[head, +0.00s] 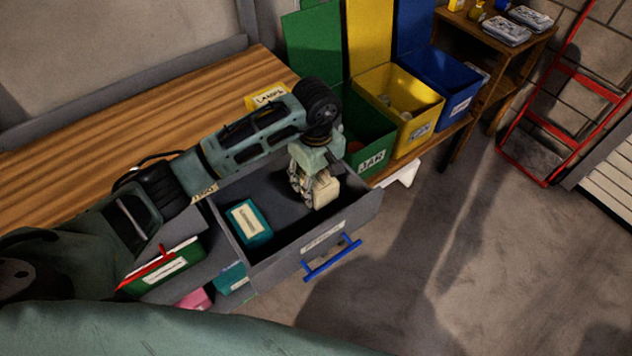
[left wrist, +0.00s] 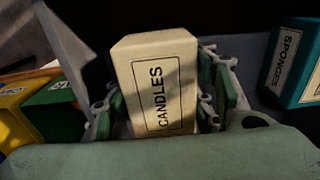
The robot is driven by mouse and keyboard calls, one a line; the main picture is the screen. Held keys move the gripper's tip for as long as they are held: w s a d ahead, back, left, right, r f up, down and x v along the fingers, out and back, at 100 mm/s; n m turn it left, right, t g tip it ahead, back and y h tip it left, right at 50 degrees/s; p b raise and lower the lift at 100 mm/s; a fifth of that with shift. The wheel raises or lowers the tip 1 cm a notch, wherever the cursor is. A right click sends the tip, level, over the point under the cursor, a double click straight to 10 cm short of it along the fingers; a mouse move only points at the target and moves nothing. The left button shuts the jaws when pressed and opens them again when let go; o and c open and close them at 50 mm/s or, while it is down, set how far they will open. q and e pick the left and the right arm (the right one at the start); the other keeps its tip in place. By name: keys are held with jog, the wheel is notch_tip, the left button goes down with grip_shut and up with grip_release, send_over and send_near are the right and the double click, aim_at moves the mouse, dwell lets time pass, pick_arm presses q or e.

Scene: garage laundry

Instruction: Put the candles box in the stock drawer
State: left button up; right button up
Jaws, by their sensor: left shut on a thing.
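The candles box (head: 325,190) is cream, with a black-framed CANDLES label that reads clearly in the left wrist view (left wrist: 160,85). My left gripper (head: 312,185) is shut on it, with fingers on both sides of the box. The gripper and box are over the open stock drawer (head: 362,212), toward its right end. I cannot tell whether the box touches the drawer floor. A teal sponges box (head: 250,222) lies in the drawer to the left; it also shows in the left wrist view (left wrist: 296,65). My right gripper is not in view.
The drawer front has a blue handle (head: 332,258). Below left are a green box (head: 165,270) and a pink item (head: 195,299). Green (head: 372,160), yellow (head: 415,130) and blue bins stand right of the wooden worktop (head: 120,120). The dark drawer floor between the boxes is clear.

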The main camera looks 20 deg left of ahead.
pick_arm(q)
jog(key=shift+f, duration=0.8)
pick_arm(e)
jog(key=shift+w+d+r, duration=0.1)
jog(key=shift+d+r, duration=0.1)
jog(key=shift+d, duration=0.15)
pick_arm(q)
jog(key=shift+f, duration=0.2)
jog(key=o, duration=1.2)
jog(key=shift+o, duration=0.2)
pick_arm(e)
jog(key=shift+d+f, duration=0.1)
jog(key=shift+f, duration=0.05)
pick_arm(q)
jog(key=shift+r, duration=0.1)
